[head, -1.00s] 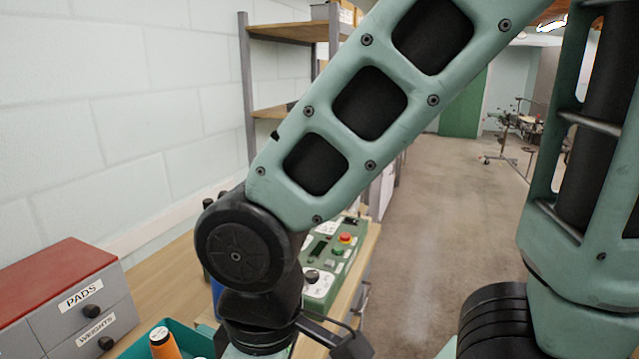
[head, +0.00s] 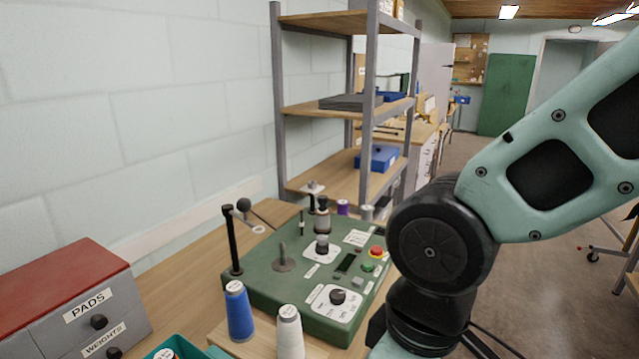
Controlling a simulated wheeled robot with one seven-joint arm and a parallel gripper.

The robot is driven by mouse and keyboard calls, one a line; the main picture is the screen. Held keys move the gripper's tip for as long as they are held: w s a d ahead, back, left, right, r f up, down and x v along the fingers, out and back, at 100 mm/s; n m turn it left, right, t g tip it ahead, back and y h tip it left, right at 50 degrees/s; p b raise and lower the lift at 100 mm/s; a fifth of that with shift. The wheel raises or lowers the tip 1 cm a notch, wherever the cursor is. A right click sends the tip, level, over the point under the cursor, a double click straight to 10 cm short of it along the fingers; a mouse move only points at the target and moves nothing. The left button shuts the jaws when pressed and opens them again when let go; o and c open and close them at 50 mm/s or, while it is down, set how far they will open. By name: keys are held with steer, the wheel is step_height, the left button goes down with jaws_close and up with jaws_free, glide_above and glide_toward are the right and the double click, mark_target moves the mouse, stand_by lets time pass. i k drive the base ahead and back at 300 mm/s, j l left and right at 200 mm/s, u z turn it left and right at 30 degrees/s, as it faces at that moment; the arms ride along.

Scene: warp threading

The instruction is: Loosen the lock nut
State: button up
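A green machine panel (head: 262,292) stands on the wooden bench. At its back is a small upright post with a grey and dark cylindrical fitting (head: 322,217). In front of it a dark-topped knob (head: 321,243) sits on a white plate. A tall black post (head: 232,240) with a ball-ended lever stands at the panel's left. I cannot tell which of these parts is the lock nut. My arm is at the right of the panel, and its end runs out of the bottom of the picture, so my gripper is not seen.
A blue thread cone (head: 239,312) and a white cone (head: 289,333) stand in front of the panel. A grey drawer box with a red top (head: 60,280) is at the left. A shelf rack (head: 345,107) stands behind the panel. Open floor lies at the right.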

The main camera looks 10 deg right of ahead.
mark_target(312, 185)
steer(key=i+l+u, duration=0.1)
steer(key=u, duration=0.25)
steer(key=i+l+u, duration=0.1)
steer(key=u, duration=0.25)
steer(key=i+l+u, duration=0.1)
steer(key=l+u, duration=0.25)
steer(key=i+l+u, duration=0.2)
steer(key=l, duration=0.5)
steer(key=l+u, duration=0.2)
steer(key=l, duration=0.55)
steer(key=i+l+u, duration=0.15)
steer(key=l, duration=0.6)
steer(key=i+l, duration=0.1)
steer(key=l, duration=1.3)
